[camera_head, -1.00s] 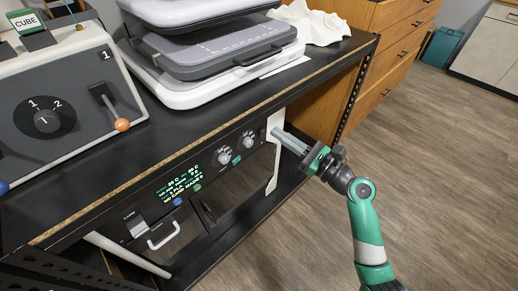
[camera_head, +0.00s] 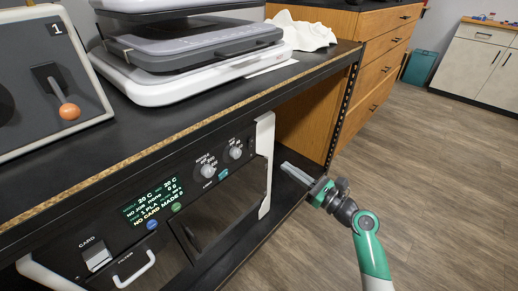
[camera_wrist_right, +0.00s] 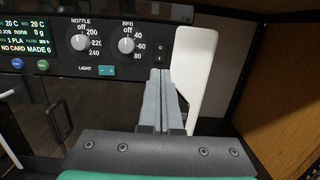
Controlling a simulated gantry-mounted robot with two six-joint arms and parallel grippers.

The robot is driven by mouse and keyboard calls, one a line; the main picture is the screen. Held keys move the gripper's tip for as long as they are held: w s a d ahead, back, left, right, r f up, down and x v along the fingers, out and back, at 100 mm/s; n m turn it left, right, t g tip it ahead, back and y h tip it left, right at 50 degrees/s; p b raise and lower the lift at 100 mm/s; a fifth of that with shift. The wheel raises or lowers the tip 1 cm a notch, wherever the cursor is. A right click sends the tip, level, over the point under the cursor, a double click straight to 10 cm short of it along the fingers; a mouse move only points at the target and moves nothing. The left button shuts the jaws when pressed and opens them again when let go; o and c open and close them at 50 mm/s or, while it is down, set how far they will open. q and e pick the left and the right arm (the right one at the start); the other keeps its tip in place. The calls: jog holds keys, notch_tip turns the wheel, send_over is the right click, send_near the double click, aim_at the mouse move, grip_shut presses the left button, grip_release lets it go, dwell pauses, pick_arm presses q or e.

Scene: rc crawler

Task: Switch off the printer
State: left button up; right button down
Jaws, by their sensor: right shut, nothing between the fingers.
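The printer (camera_head: 125,240) sits on the shelf under the black bench top, with a lit green display (camera_head: 153,201) reading 20 C and NO CARD. Its nozzle dial (camera_wrist_right: 80,42) and bed dial (camera_wrist_right: 127,45) show in the right wrist view, with a teal light switch (camera_wrist_right: 107,71) below them. A small dark switch (camera_wrist_right: 160,52) with faint marks is at the panel's right end, just beyond my fingertips in that view. My right gripper (camera_head: 284,166) is shut and empty, just right of the printer's white side panel (camera_head: 265,147). I cannot tell whether it touches anything. My left gripper is out of view.
The bench top's front edge (camera_head: 150,148) overhangs the panel. A stacked grey and white machine (camera_head: 190,85) and a box with an orange-tipped lever (camera_head: 69,111) stand above. Wooden drawers (camera_head: 384,60) are behind; open floor (camera_head: 440,170) lies right.

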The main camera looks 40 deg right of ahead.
aim_at(252, 141)
jog(key=w+b, duration=0.1)
jog(key=w, duration=0.2)
jog(key=w+b, duration=0.2)
jog(key=w, duration=0.2)
jog(key=w+a+r+b, duration=0.1)
jog(key=w+b, duration=0.1)
jog(key=w, duration=0.2)
jog(key=shift+w, duration=0.2)
jog(key=shift+w+r+b, duration=0.25)
jog(key=shift+w+b, duration=0.15)
jog(key=shift+w, duration=0.05)
jog(key=shift+r, duration=0.1)
